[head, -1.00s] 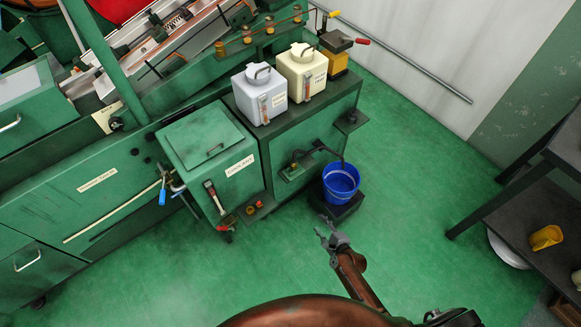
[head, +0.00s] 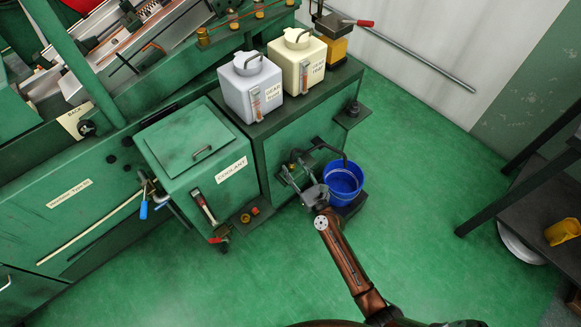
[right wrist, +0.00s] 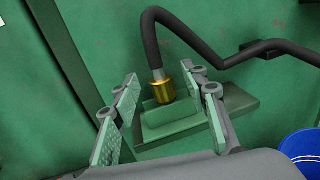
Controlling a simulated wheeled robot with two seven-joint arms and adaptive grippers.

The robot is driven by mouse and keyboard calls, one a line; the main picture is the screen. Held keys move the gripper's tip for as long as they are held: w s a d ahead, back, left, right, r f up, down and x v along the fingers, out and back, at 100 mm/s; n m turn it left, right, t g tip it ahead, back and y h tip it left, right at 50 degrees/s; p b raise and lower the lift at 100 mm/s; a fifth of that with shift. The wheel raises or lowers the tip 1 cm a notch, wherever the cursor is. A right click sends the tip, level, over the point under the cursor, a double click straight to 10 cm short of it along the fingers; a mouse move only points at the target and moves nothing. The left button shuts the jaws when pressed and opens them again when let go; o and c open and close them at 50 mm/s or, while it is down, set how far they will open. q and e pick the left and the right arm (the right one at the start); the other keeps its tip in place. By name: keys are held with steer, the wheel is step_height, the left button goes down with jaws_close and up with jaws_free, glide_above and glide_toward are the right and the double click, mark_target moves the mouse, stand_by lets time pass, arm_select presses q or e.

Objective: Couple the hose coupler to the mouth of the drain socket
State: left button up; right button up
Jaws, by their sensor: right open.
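The hose coupler is a brass collar (right wrist: 164,87) on the end of a black hose (right wrist: 151,40) in the right wrist view. I cannot tell how far beyond the fingertips the coupler is. In the head view my right gripper (head: 291,175) is at the bracket and partly hides it. I cannot clearly make out the drain socket's mouth. My left gripper is not in view.
A blue bucket (head: 342,182) stands right of the gripper, under the bent hose. The coolant tank (head: 190,150) is to the left, with a small shelf (head: 239,220) holding brass-coloured fittings and a red-handled valve (head: 219,240) low down. Green floor in front is clear.

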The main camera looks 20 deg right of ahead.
steer(key=shift+w+a, duration=0.2)
steer(key=shift+w, duration=0.85)
jaws_close()
